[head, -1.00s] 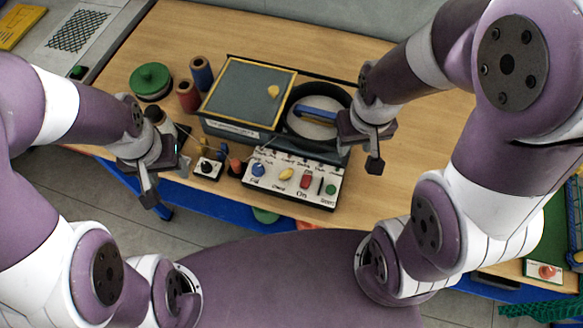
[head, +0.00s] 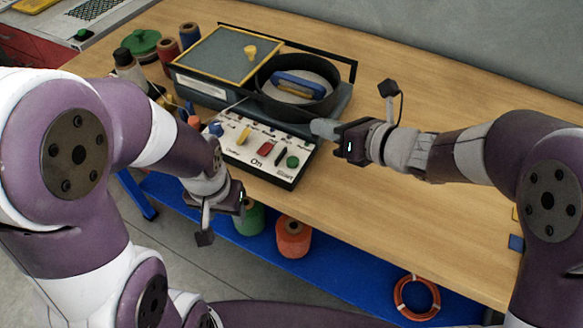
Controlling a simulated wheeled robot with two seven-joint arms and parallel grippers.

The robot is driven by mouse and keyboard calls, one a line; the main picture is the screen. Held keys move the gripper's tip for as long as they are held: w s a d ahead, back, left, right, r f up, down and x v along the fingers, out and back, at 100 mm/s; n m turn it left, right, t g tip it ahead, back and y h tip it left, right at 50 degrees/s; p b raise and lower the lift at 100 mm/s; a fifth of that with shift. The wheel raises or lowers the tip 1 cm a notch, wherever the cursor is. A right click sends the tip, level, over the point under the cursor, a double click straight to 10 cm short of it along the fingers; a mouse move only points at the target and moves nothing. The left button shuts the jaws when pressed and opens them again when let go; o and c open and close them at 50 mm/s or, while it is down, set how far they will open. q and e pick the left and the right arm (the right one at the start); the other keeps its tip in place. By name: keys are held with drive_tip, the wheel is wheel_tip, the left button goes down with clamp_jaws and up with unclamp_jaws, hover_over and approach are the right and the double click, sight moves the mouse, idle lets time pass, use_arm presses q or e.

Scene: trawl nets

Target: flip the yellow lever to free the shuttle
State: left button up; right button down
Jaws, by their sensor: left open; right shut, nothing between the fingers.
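The yellow lever (head: 244,134) stands on the white control panel (head: 232,152), between a blue knob (head: 216,129) and a red switch (head: 265,148). The blue shuttle (head: 298,84) lies inside a round black-walled dish (head: 334,100) behind the panel. My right gripper (head: 324,128) is shut and empty, pointing left just beyond the panel's back right corner, apart from the lever. My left gripper (head: 238,197) is open and empty in front of the panel's front edge, below the lever in the picture. Its fingers are partly hidden by its own body.
A yellow-rimmed box lid (head: 215,55) with a yellow knob (head: 250,51) is left of the dish. Spools (head: 190,37) and a bottle (head: 128,66) stand at the left. The wooden table (head: 430,95) is clear to the right. A blue lower shelf (head: 345,268) holds cord reels.

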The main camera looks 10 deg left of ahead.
sight(265, 151)
drive_tip(key=a+f+n+g, duration=0.1)
drive_tip(key=a+n, duration=0.1)
drive_tip(key=a, duration=0.2)
drive_tip(key=a+f+n+g+y+b, duration=0.1)
drive_tip(key=a+f+n, duration=0.1)
drive_tip(key=a, duration=0.2)
drive_tip(key=a+f+n+y+b, duration=0.1)
drive_tip(key=a+f+n, duration=0.1)
drive_tip(key=a, duration=0.2)
drive_tip(key=shift+n+g, duration=0.3)
drive_tip(key=shift+g, duration=0.1)
use_arm(q)
wheel_tip(265, 151, down, 3)
drive_tip(key=shift+r, duration=0.1)
